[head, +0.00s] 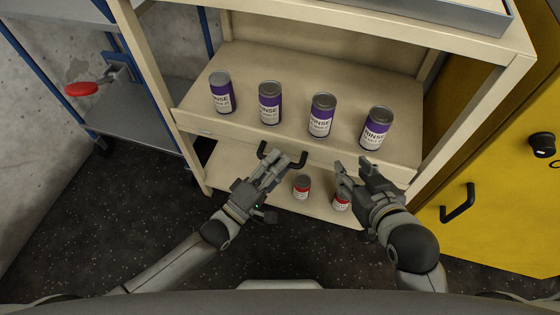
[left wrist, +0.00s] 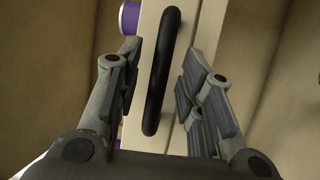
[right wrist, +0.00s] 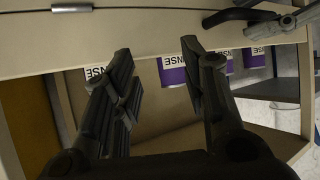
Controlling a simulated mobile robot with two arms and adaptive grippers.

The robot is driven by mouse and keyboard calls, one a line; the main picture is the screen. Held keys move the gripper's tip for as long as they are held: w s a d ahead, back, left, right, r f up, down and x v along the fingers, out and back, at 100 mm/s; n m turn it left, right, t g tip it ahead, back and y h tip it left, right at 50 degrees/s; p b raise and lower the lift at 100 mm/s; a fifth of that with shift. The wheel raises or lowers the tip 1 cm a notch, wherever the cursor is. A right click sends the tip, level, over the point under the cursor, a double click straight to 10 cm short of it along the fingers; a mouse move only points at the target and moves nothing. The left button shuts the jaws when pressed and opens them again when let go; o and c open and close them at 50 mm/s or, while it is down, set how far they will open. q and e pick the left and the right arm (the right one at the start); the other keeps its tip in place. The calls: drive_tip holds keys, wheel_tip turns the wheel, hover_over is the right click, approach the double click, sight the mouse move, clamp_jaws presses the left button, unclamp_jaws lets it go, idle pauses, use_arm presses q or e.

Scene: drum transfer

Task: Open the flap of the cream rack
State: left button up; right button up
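The cream rack (head: 150,62) fills the middle of the head view. Its flap (head: 225,131) is a long cream strip along the front of the can shelf, with a black bar handle (head: 262,150). My left gripper (head: 278,160) is at the handle with fingers apart. In the left wrist view the handle (left wrist: 160,75) stands between the open fingers (left wrist: 158,85), with gaps on both sides. My right gripper (head: 352,167) is open and empty in front of the flap's right part. In the right wrist view its fingers (right wrist: 158,55) are apart, with the flap (right wrist: 150,45) beyond them.
Several purple cans (head: 270,102) stand upright in a row on the shelf behind the flap. Red cans (head: 301,186) stand on the lower shelf below. A yellow cabinet (head: 500,215) is close on the right. A grey shelf unit (head: 150,115) stands on the left.

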use_arm(q)
drive_tip(key=shift+w+d+r, duration=0.1)
drive_tip(key=shift+w+d, duration=0.25)
drive_tip(key=shift+w, duration=0.1)
use_arm(e)
drive_tip(key=shift+w+a+r+t, duration=0.15)
drive_tip(key=shift+w+r+t, duration=0.1)
drive_tip(key=shift+r+t, duration=0.1)
use_arm(q)
clamp_jaws()
